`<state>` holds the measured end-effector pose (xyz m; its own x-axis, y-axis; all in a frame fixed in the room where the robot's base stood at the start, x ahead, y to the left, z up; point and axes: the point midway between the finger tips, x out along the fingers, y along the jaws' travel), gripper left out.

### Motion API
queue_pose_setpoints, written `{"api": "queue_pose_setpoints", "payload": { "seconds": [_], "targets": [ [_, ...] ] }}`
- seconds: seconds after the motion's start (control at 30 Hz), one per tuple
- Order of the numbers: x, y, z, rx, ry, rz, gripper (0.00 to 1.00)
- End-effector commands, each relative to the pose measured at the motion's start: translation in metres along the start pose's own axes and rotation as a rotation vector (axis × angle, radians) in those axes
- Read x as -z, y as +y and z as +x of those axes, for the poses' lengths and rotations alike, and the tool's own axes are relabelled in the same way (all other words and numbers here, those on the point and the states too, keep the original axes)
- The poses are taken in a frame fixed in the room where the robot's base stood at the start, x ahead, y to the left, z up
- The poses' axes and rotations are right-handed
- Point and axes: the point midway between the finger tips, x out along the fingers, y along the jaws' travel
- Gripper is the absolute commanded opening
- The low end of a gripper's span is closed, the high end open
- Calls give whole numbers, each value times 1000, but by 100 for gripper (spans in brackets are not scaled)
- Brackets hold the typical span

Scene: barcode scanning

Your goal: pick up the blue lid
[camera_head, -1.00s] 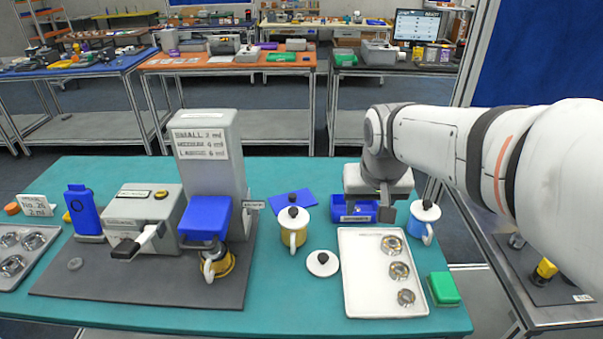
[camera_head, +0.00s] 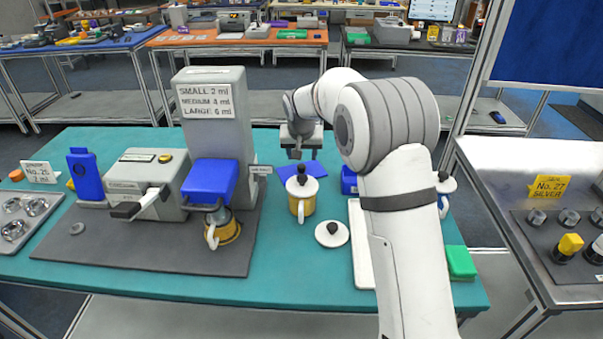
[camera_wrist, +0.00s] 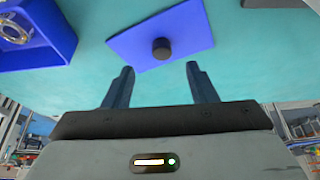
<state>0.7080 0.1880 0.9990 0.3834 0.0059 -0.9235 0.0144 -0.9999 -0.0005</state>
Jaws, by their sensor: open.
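The blue lid (camera_wrist: 190,32) is a flat blue rectangle with a dark round knob (camera_wrist: 162,49) in its middle. It lies on the teal table; in the head view the lid (camera_head: 288,171) is behind the yellow mug and partly hidden by it. My gripper (camera_wrist: 160,72) is open and empty, with its two dark fingers on either side of the knob's line, apart from the lid. In the head view my gripper (camera_head: 298,152) hangs above the lid's far side. The blue box (camera_wrist: 62,40) shows at the left of the wrist view, with a metal ring part in it.
A yellow mug with a white lid (camera_head: 301,198) stands just in front of the blue lid. A loose white lid (camera_head: 332,234) lies nearer. The grey machine (camera_head: 215,130) stands to the left. My arm hides much of the white tray (camera_head: 361,245).

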Motion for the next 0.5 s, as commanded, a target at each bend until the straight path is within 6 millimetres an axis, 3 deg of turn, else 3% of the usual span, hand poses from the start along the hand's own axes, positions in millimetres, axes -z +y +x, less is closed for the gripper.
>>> {"api": "queue_pose_setpoints", "payload": {
  "seconds": [0.5],
  "targets": [
    [3,-3,62,-1,-1,-1,52]
  ]
}}
